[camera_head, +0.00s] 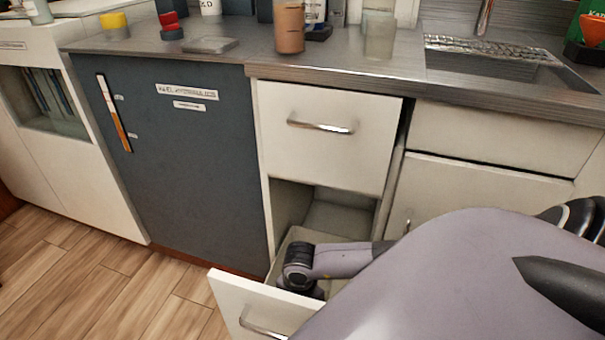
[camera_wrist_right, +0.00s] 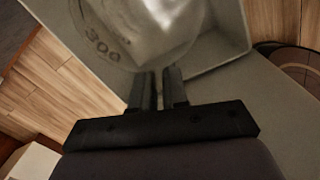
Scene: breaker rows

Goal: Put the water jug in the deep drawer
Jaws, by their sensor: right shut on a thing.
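The water jug (camera_wrist_right: 135,35) is a clear vessel with "300" and graduation marks, at the top of the right wrist view. My right gripper (camera_wrist_right: 160,88) is shut on the jug's near side. The deep drawer (camera_head: 250,310) is pulled open under the counter in the head view. My right arm reaches down into it from the right, and the jug is hidden there. In the right wrist view pale drawer walls (camera_wrist_right: 236,35) surround part of the jug; I cannot tell whether it touches the drawer floor. My left gripper is not in view.
A shut upper drawer (camera_head: 330,140) sits above the open one. A dark blue cabinet door (camera_head: 190,150) stands to the left. The counter (camera_head: 345,62) holds a brown bottle (camera_head: 290,28), a translucent cup (camera_head: 380,36) and a sink (camera_head: 500,62). The wooden floor (camera_head: 85,280) at left is clear.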

